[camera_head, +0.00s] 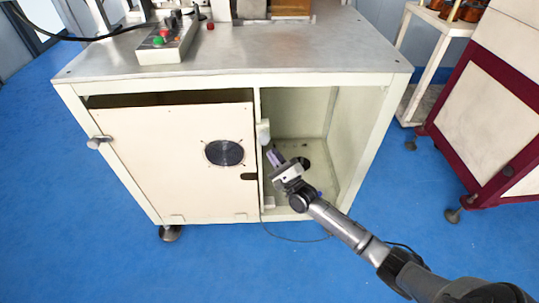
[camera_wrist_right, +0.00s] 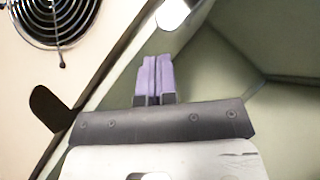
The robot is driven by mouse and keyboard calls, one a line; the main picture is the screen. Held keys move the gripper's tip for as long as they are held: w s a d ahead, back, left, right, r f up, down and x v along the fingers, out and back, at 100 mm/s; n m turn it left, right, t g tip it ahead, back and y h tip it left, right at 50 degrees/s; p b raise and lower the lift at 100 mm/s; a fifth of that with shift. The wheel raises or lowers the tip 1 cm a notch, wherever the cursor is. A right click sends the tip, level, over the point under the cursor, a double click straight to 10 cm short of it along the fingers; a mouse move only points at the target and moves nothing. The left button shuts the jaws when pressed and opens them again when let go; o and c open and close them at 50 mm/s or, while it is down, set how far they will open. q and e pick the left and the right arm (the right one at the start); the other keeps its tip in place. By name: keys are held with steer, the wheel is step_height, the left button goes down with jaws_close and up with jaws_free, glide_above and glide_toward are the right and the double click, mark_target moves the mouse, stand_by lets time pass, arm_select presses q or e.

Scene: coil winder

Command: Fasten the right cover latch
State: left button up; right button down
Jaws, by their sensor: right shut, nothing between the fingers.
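The beige cover (camera_head: 165,150) with a round black vent grille (camera_head: 224,153) stands over the left opening of the cabinet. A dark gap shows above its top edge. A small dark tab (camera_head: 249,176), which looks like the right cover latch, sits at its right edge by the middle post. It also shows in the wrist view (camera_wrist_right: 48,108), left of my fingers. My right gripper (camera_head: 274,157) is shut and empty, with purple fingers together (camera_wrist_right: 155,78). It is just right of the post and the tab, apart from the tab in the wrist view. My left gripper is out of view.
The right compartment (camera_head: 310,110) is open, with a dark round opening in its floor. Pale fittings (camera_head: 263,132) stand on the middle post. A grey knob (camera_head: 98,142) is at the cover's left edge. A control box (camera_head: 168,42) sits on the metal top.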

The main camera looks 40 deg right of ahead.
arm_select(q)
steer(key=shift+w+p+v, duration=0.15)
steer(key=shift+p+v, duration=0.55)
steer(key=shift+p, duration=0.3)
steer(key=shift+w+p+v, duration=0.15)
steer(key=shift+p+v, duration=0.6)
steer(key=shift+p, duration=0.2)
arm_select(e)
steer(key=v, duration=1.1)
steer(key=shift+d, duration=0.2)
steer(key=shift+w+f, duration=0.1)
steer(key=shift+w, duration=0.05)
